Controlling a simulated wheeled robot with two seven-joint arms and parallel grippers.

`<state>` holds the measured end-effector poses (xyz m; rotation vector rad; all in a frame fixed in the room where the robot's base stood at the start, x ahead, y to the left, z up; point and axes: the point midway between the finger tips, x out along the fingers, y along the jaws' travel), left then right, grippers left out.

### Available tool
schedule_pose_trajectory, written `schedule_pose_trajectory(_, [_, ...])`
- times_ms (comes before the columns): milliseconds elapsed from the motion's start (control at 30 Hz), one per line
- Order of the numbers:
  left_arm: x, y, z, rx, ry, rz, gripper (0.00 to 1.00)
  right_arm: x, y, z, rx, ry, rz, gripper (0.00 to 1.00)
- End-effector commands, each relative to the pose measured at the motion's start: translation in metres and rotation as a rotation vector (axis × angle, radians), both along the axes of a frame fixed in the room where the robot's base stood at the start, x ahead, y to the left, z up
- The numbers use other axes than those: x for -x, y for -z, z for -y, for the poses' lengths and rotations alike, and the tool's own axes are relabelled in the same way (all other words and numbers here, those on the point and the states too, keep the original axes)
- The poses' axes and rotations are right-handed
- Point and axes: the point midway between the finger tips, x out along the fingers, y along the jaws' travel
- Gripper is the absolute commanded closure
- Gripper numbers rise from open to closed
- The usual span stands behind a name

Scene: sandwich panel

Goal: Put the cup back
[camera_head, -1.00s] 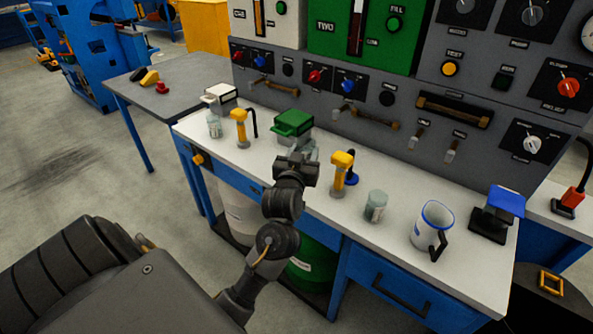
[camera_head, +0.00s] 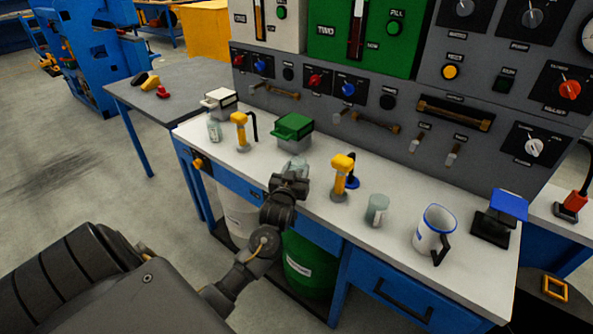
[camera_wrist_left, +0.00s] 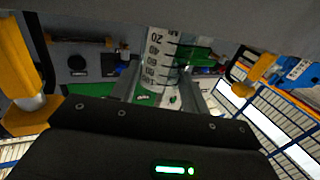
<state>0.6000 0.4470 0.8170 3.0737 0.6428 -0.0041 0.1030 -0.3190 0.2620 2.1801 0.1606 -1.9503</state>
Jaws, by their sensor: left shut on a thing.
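A clear measuring cup (camera_head: 293,166) with a printed scale is in the jaws of my left gripper (camera_head: 290,179), in front of the green-topped dispenser (camera_head: 292,129). In the left wrist view the cup (camera_wrist_left: 163,62) stands between the two fingers, its scale marks facing the camera. My left gripper is shut on it. In the head view the gripper hides part of the cup, and I cannot tell whether its base touches the white bench top. My right gripper is not in view.
A yellow tap (camera_head: 342,177) stands right of the held cup, and another yellow tap (camera_head: 240,131) stands left. A second clear cup (camera_head: 377,209), a white mug with a blue rim (camera_head: 433,229) and a blue-topped stand (camera_head: 500,213) are farther right on the white bench (camera_head: 400,190).

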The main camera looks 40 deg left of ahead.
Motion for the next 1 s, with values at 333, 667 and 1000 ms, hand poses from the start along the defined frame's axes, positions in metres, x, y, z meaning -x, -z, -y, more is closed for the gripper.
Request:
schedule_pose_trajectory(333, [0.000,0.003,0.000,0.000,0.000,-0.001,0.51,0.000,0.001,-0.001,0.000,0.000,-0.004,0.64])
schedule_pose_trajectory(667, [0.000,0.002,0.000,0.000,0.000,0.000,0.33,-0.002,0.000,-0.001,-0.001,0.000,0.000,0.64])
schedule_pose_trajectory(1000, [0.026,0.001,0.012,0.002,0.001,-0.001,0.33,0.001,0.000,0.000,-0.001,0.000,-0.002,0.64])
